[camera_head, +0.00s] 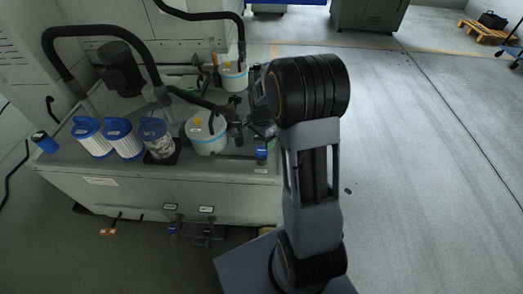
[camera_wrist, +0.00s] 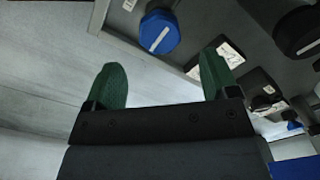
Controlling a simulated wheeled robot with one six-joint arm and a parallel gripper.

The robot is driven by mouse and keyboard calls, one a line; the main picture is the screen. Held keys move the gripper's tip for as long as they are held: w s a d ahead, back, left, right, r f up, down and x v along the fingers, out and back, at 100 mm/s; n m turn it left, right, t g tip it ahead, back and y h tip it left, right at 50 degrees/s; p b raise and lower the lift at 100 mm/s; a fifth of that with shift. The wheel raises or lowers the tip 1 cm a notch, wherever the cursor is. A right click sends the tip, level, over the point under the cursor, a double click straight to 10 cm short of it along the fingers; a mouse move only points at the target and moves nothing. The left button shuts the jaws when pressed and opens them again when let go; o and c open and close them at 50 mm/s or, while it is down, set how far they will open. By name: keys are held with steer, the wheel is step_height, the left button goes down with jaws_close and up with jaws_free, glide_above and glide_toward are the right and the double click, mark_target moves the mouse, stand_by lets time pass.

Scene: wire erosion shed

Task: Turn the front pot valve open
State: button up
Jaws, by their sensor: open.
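The front pot (camera_head: 207,136), white with a light blue band and a yellow spot on its lid, stands on the grey tank top in the head view. A blue knob (camera_head: 261,152) stands to its right, near the tank's front corner. In the wrist view, a blue round knob (camera_wrist: 160,32) with a white stripe lies ahead of and between my green fingertips, apart from them. I cannot tell for certain which part is the pot's valve. My gripper (camera_wrist: 162,78) is open and empty; in the head view it is dark and partly hidden beside the pot.
A rear pot (camera_head: 234,77) stands behind. White and blue filter cartridges (camera_head: 124,139), a clear canister (camera_head: 157,138) and black hoses (camera_head: 100,32) crowd the tank top (camera_head: 75,162). A black knob (camera_wrist: 300,32) is right in the wrist view. Open floor (camera_head: 420,180) lies right.

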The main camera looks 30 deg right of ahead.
mark_target(261, 150)
steer(key=shift+f, duration=3.1)
steer(key=c, duration=0.9)
